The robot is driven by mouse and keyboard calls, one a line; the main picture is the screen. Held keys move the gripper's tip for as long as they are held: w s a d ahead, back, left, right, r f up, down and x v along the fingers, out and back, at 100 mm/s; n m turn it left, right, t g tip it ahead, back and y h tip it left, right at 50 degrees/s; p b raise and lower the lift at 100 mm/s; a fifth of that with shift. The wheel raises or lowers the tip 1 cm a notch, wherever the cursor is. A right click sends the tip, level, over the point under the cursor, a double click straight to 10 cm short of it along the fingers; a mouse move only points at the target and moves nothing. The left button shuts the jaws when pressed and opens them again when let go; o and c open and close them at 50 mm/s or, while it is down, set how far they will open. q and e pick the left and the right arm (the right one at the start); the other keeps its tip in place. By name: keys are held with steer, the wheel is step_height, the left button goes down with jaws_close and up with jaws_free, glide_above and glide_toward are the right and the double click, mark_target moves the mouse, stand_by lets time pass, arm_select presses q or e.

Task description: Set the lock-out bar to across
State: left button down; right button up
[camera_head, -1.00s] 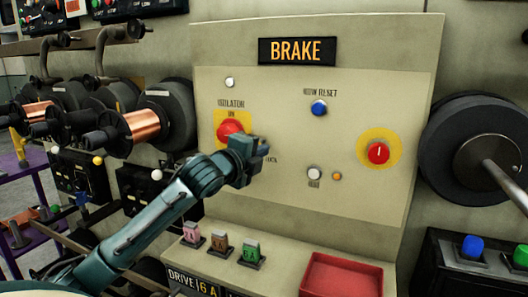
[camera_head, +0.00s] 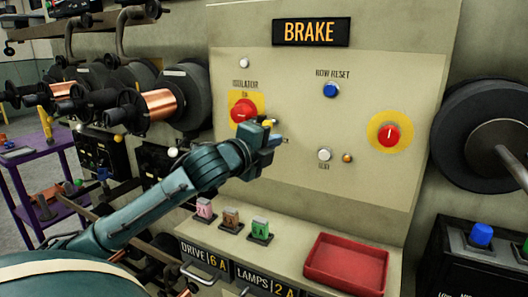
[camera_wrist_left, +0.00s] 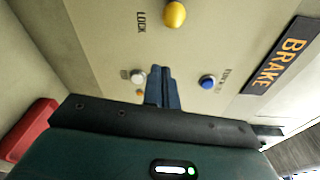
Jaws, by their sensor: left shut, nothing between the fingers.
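The lock-out bar shows as a yellow knob (camera_wrist_left: 175,14) by the LOCK label at the top of the left wrist view. In the head view its yellow end (camera_head: 268,123) peeks out just above my left gripper (camera_head: 279,141), below the red isolator switch (camera_head: 242,112). My gripper hides the rest of it, so I cannot tell which way the bar lies. My left gripper's fingers (camera_wrist_left: 163,88) are shut and empty, with a gap between them and the yellow knob in the wrist view. My right gripper is not in view.
The BRAKE panel also carries a blue button (camera_head: 330,90), a white button (camera_head: 324,155), a small orange lamp (camera_head: 347,158) and a red switch on yellow (camera_head: 388,135). Below are several coloured fuses (camera_head: 260,230) and a red tray (camera_head: 347,264). Wire spools (camera_head: 155,104) stand at left.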

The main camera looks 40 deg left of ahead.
arm_select(q)
steer(key=s, duration=0.4)
steer(key=shift+d+r+b, duration=0.15)
steer(key=shift+d+b, duration=0.2)
stand_by(0.3)
